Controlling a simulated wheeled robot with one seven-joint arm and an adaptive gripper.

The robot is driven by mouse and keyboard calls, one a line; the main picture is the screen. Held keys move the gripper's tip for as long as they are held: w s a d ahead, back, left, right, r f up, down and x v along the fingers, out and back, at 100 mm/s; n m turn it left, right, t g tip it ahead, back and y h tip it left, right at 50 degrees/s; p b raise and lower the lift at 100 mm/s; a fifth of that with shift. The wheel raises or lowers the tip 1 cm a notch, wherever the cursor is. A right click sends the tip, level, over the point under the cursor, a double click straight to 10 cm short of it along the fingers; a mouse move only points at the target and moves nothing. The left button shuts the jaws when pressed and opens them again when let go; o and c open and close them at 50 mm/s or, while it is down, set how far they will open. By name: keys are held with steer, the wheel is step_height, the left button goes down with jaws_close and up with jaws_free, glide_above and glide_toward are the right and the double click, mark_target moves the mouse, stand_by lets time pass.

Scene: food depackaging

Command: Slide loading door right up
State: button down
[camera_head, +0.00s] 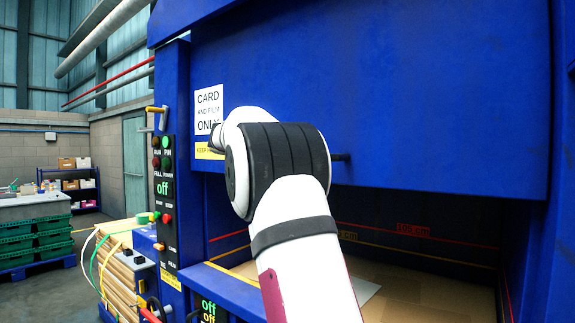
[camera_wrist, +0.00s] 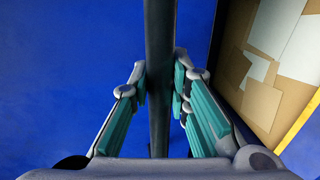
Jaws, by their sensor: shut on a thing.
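The blue loading door (camera_head: 440,100) stands raised partway in the head view, with the dark opening of the machine below its lower edge. A dark handle bar (camera_wrist: 160,60) runs across the blue door in the wrist view; a short end of it (camera_head: 341,157) shows beside my arm in the head view. My gripper (camera_wrist: 160,85) is shut on this bar, one teal-padded finger on each side. In the head view my white arm hides the gripper and most of the bar.
Flattened cardboard (camera_head: 410,295) lies inside the opening. A control panel (camera_head: 164,190) with buttons and a yellow-handled lever (camera_head: 156,110) is on the left post. Bundled cardboard (camera_head: 118,275) and green crates (camera_head: 35,240) stand further left.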

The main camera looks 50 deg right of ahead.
steer(key=shift+r, duration=0.25)
steer(key=c, duration=1.5)
jaws_free()
steer(key=shift+f, duration=0.15)
steer(key=shift+a, duration=0.1)
steer(key=v, duration=1.1)
steer(key=shift+s+a, duration=0.1)
steer(key=shift+a, duration=0.25)
